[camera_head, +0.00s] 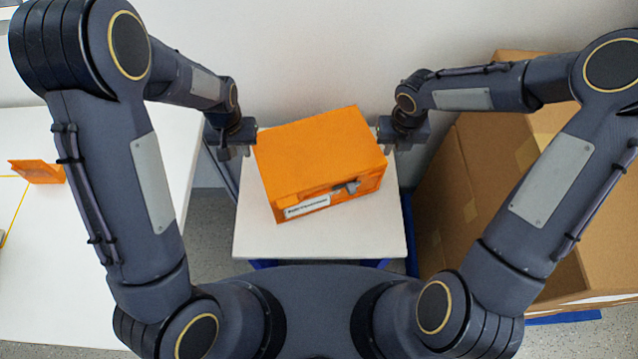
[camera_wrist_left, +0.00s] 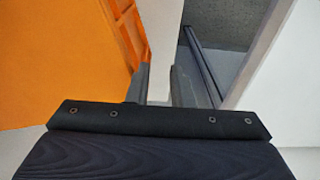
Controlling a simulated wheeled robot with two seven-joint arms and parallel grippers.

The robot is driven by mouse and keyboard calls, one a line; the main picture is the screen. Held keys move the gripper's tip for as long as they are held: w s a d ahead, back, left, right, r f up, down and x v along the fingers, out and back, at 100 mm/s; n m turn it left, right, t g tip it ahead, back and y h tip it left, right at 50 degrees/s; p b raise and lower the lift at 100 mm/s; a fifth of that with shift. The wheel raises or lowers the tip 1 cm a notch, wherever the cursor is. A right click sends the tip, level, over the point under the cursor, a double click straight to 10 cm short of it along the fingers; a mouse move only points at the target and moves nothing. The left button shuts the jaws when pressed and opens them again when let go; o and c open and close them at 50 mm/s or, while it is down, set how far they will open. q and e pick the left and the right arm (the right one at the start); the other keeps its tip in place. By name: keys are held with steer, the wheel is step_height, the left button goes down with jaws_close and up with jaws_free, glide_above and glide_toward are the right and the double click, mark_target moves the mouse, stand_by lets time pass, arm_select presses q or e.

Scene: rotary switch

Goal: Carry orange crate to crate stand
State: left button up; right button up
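The orange crate (camera_head: 315,155) sits turned at an angle over the white-topped stand (camera_head: 330,235), with a label and a grey part on its near side. I cannot tell whether it rests flat there. My left gripper (camera_head: 236,153) is beside the crate's left side, its fingers apart. In the left wrist view the crate (camera_wrist_left: 60,60) fills the left, and my left gripper (camera_wrist_left: 160,85) has an empty gap between its fingers, one finger close to the crate's edge. My right gripper (camera_head: 395,147) is beside the crate's right side, its fingers seeming apart and empty.
A white table (camera_head: 90,270) stands at the left with a small orange piece (camera_head: 37,172) and yellow lines on it. A large cardboard box (camera_head: 450,205) stands close on the right. A narrow strip of floor shows between the table and the stand.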

arm_select(q)
step_height(320, 180, up, 12)
steer(key=shift+s, duration=0.4)
arm_select(e)
step_height(320, 180, up, 12)
steer(key=shift+s, duration=0.45)
stand_by(0.5)
